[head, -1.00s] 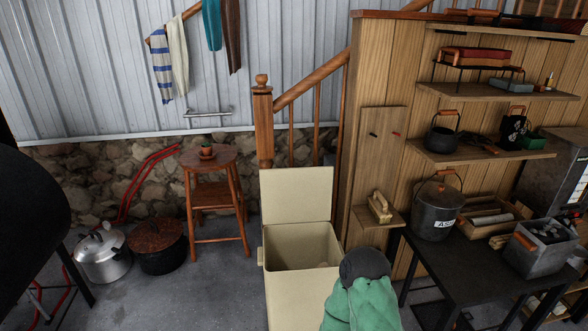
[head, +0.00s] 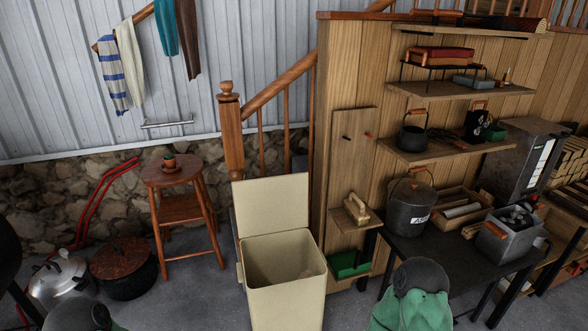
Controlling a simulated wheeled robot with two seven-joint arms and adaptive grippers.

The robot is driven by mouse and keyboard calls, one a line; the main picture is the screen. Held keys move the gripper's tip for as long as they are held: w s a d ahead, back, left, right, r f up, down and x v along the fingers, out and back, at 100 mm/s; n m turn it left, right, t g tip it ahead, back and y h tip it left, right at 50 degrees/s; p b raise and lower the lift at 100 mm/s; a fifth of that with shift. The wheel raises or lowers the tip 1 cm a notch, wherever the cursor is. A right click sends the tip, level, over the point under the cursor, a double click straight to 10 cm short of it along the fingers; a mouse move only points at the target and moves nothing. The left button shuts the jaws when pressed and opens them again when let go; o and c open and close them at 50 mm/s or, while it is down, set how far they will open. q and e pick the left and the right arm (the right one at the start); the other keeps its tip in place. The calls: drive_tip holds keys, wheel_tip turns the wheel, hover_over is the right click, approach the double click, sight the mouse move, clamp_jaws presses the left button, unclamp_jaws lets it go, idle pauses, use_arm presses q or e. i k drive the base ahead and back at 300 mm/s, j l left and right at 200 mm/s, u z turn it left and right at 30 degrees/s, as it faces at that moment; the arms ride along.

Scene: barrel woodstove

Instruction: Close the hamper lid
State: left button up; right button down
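The hamper (head: 288,305) is a tall beige box standing on the floor in the lower middle of the head view. Its lid (head: 271,204) is open and stands about upright at the back edge, leaning against nothing that I can see. The opening faces up and the inside shows, with a small pale shape near its right wall that I cannot make out. Green and dark grey parts of my arms show at the bottom edge, one to the right of the hamper and one at the far left. Neither gripper is in view.
A wooden stool (head: 175,205) with a small potted plant is left of the hamper. Pots (head: 123,268) stand farther left. A dark table (head: 450,255) with an ash bucket (head: 410,205) and a wooden shelf wall are on the right. A stair post (head: 231,130) rises behind.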

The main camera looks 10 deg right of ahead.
sight(266, 205)
drive_tip(key=i+j+z, duration=0.1)
drive_tip(key=i+j, duration=0.2)
drive_tip(key=i+j+z, duration=0.25)
drive_tip(key=i+j, duration=0.25)
drive_tip(key=j, duration=0.25)
drive_tip(key=i+j+z, duration=0.15)
drive_tip(key=j, duration=0.25)
drive_tip(key=i+j+z, duration=0.1)
drive_tip(key=i+j, duration=0.2)
drive_tip(key=j, duration=0.1)
